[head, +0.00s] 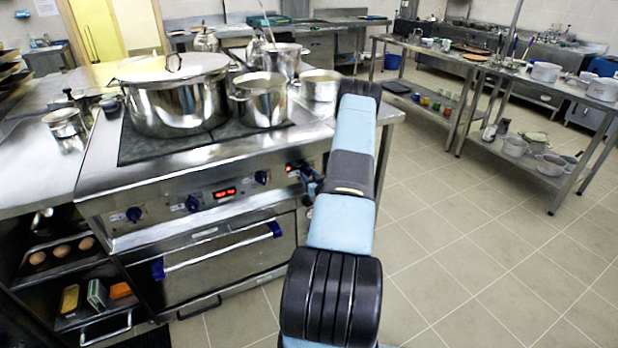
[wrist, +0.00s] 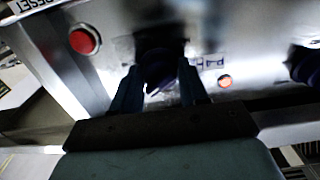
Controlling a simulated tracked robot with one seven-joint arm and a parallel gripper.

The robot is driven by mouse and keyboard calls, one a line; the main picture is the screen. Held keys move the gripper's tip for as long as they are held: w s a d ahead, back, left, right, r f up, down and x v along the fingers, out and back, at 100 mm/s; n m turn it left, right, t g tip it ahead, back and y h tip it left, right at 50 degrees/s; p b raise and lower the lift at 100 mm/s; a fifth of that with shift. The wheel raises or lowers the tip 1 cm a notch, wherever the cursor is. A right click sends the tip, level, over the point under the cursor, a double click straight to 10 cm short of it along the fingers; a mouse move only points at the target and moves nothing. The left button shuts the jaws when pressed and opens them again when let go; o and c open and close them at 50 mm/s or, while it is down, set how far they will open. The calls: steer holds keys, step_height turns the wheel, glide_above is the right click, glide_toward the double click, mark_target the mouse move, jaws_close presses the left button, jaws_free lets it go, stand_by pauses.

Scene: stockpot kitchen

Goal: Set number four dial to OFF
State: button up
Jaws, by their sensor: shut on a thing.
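The cooker's front panel (head: 225,193) carries a row of dark blue dials. The rightmost, the number four dial (wrist: 158,68), sits between the fingers of my gripper (wrist: 158,88) in the wrist view. The fingers are shut on it from both sides. Its pointer and OFF mark are too dark and blurred to read. A small orange-red light (wrist: 224,81) glows beside it. In the head view my gripper (head: 309,186) is at the panel's right end, partly hidden by my arm.
A red button (wrist: 84,39) and another dial (wrist: 305,65) flank the held dial in the wrist view. An oven door handle (head: 222,248) juts out below the panel. Steel pots (head: 180,105) stand on the cooktop above. The tiled floor at right is clear.

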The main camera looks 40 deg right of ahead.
steer(key=c, duration=0.3)
steer(key=shift+c, duration=0.2)
steer(key=shift+n, duration=0.4)
steer(key=n, duration=0.4)
steer(key=shift+n, duration=0.3)
steer(key=n, duration=0.5)
steer(key=shift+f+n, duration=0.1)
steer(key=shift+n, duration=0.2)
steer(key=shift+s, duration=0.1)
steer(key=o, duration=1)
steer(key=shift+o, duration=0.2)
